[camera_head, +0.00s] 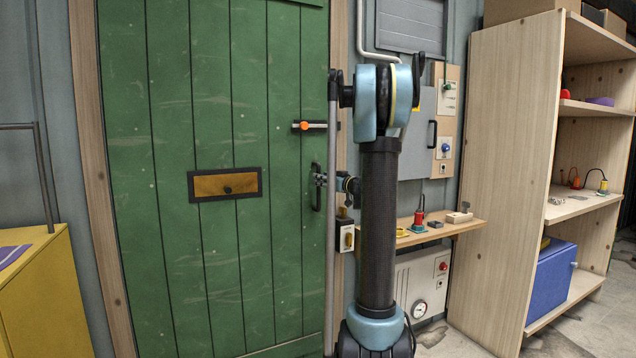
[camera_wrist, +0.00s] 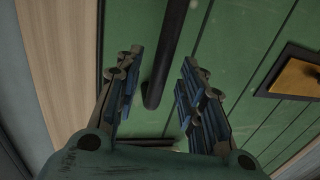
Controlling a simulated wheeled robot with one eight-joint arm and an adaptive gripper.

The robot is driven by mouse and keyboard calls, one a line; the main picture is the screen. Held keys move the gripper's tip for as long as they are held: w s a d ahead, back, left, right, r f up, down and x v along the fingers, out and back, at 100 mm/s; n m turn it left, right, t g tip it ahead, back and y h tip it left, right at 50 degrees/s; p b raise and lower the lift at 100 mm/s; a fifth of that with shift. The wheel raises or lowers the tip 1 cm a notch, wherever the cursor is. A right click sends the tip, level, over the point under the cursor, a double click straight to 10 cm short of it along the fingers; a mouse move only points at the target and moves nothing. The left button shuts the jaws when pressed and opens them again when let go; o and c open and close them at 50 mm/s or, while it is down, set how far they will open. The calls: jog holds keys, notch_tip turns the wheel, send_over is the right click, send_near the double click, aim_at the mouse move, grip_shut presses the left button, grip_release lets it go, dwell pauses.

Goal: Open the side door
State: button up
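The green plank door (camera_head: 215,90) fills the left and middle of the head view and looks shut in its wooden frame. A dark vertical door handle (camera_head: 316,198) is on its right side, below an orange-knobbed latch (camera_head: 304,126). My gripper (camera_head: 324,179) is at the handle, partly hidden by my arm. In the wrist view my gripper (camera_wrist: 158,65) is open, with its two blue-padded fingers apart. The dark handle bar (camera_wrist: 170,60) runs between the fingers, with a gap visible on both sides. I cannot tell how deep the bar sits between them.
A brass plate (camera_head: 226,185) sits mid-door. A yellow cabinet (camera_head: 45,290) stands left. Right of the door are a small wall shelf (camera_head: 470,226), a grey wall box (camera_head: 415,140) and a tall wooden shelf unit (camera_head: 505,180). Some floor shows at lower right.

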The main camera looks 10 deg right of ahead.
jog(key=shift+x, duration=1.6)
grip_shut()
